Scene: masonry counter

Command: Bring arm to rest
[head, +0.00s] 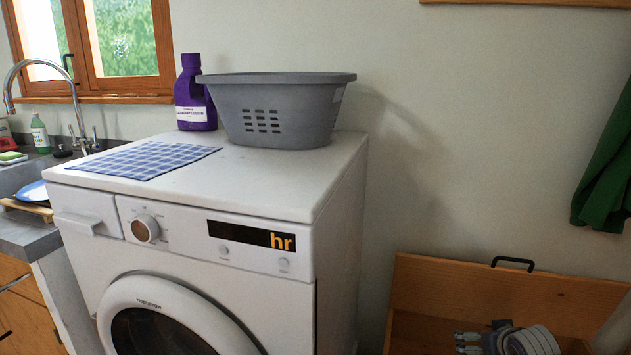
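My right gripper (466,342) shows at the bottom right of the head view, partly cut off by the lower edge. Its dark and light grey fingers point left, in front of the wooden chest (480,290). Whether the fingers are open or shut is not clear. My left gripper is out of view.
A white washing machine (190,262) stands at left centre. On it are a grey laundry basket (290,100), a purple detergent bottle (192,95) and a blue checked cloth (145,160). A sink is at left. A green cloth (607,165) hangs at right.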

